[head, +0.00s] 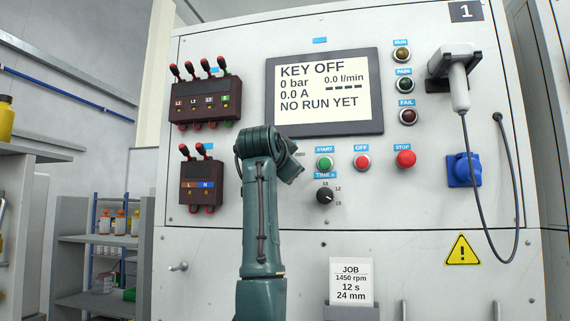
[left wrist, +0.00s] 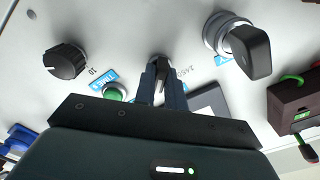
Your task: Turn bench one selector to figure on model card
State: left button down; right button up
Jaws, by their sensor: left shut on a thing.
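The bench one panel (head: 230,40) carries a "1" plate and a screen (head: 324,92) reading KEY OFF. The model card (head: 351,282) below reads JOB, 1450 rpm, 12 s, 24 mm. My left arm covers the selector in the head view; only a "2800" mark shows beside the wrist. In the left wrist view my left gripper (left wrist: 161,80) is shut on a small black selector knob (left wrist: 159,61), its fingers on both sides. A label beside it seems to read 1450. The knob's exact pointing is unclear. My right gripper is out of view.
The timer knob (head: 325,196), green start button (head: 325,163), red off button (head: 361,162) and stop button (head: 405,159) sit right of my arm. A black key switch (left wrist: 247,48) is close by the fingers in the left wrist view. Terminal blocks (head: 205,102) are left of the screen.

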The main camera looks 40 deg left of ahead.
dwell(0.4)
pick_arm(q)
jog(key=c, duration=1.5)
grip_release()
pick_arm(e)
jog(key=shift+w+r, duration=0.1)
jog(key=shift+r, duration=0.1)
pick_arm(q)
jog(key=shift+o, duration=0.2)
